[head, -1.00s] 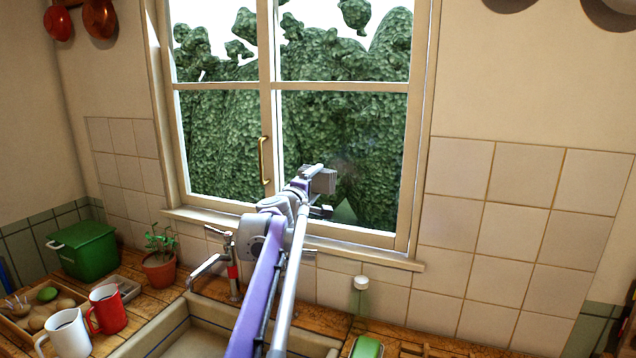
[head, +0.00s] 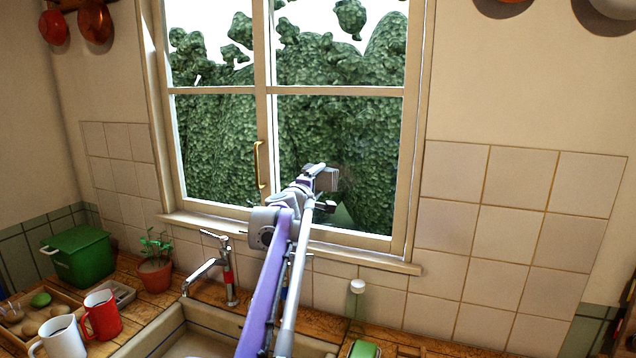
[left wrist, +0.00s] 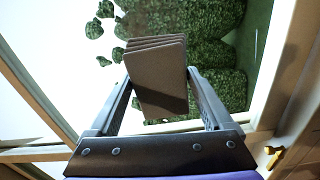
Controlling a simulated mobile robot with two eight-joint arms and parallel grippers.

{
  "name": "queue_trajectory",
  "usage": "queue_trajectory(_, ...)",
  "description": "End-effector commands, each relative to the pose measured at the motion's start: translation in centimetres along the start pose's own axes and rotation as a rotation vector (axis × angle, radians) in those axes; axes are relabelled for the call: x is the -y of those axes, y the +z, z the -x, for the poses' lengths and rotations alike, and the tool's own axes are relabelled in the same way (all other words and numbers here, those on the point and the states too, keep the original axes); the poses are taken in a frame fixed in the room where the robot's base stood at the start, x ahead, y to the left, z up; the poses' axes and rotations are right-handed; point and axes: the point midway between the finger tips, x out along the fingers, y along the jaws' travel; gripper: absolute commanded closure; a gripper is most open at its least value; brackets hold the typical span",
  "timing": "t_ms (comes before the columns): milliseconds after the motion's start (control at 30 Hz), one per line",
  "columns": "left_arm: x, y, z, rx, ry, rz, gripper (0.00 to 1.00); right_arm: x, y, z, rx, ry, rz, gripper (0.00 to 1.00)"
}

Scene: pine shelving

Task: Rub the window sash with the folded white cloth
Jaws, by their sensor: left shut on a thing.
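The window sash (head: 340,92) is a pale wooden frame with glass panes and a brass handle (head: 260,165). My left gripper (head: 326,180) is in front of the lower right pane, and its arm rises from below. It is shut on the folded cloth (head: 334,178), which looks grey in the shade. In the left wrist view the cloth (left wrist: 162,92) stands as several layers between the two fingers, with the window behind. I cannot tell whether the cloth touches the glass. A faint hazy patch shows on the pane beside it. My right gripper is not in view.
Below the window are a sill (head: 390,261), a tap (head: 228,270) and a sink (head: 150,335). A potted plant (head: 155,274), a green bin (head: 80,255), a red mug (head: 102,315) and a white mug (head: 62,338) stand left.

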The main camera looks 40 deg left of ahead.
Motion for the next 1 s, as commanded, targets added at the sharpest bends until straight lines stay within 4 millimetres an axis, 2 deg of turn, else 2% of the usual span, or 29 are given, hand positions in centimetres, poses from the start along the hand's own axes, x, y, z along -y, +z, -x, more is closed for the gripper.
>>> queue_trajectory(1000,-0.1,0.0,-1.5,0.0,0.001,0.001,0.61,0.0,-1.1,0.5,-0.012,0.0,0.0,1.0)
